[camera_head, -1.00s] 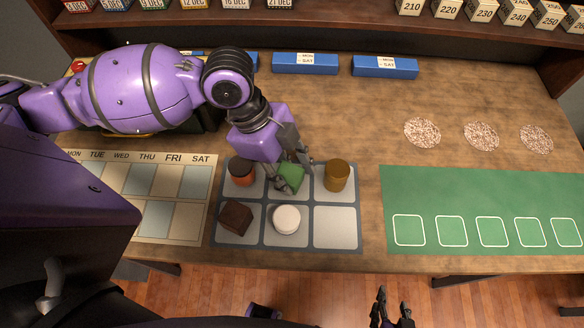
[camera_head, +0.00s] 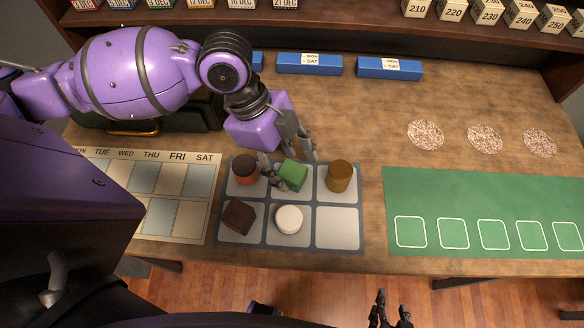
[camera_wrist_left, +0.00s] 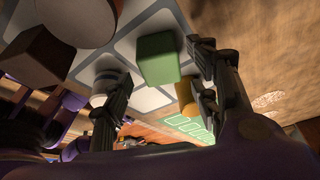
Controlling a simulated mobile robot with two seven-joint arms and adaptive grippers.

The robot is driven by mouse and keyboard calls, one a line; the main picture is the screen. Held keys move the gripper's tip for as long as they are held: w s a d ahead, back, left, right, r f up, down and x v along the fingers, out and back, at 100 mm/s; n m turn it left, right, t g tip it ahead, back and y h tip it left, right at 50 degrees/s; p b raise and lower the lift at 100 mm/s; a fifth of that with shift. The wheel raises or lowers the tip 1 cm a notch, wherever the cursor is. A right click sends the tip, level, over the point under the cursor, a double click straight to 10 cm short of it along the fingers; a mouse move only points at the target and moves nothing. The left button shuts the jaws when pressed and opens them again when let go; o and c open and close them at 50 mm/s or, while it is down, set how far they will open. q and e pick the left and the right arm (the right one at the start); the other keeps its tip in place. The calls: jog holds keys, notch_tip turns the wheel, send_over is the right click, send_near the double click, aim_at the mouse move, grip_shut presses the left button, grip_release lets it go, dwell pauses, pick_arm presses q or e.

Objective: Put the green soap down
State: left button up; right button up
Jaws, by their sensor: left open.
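The green soap (camera_head: 292,175) is a small green block. It rests in the middle compartment of the back row of the grey tray (camera_head: 311,206). It also shows in the left wrist view (camera_wrist_left: 158,58), between the spread fingers and apart from them. My left gripper (camera_head: 289,166) is open and empty, just above and behind the soap. Its fingers also show in the left wrist view (camera_wrist_left: 160,85). My right gripper (camera_head: 390,312) is at the bottom edge, away from the tray; its two fingers stand apart with nothing visible between them.
In the tray, a reddish-brown cylinder (camera_head: 245,170) is left of the soap and a brown-gold cylinder (camera_head: 340,176) right. A dark brown block (camera_head: 239,216) and a white round piece (camera_head: 289,219) are in front. The front-right compartment is empty. A green mat (camera_head: 480,195) lies right.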

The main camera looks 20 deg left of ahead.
pick_arm(q)
jog(key=v, duration=0.9)
jog(key=shift+r+p, duration=0.3)
jog(key=shift+p, duration=0.1)
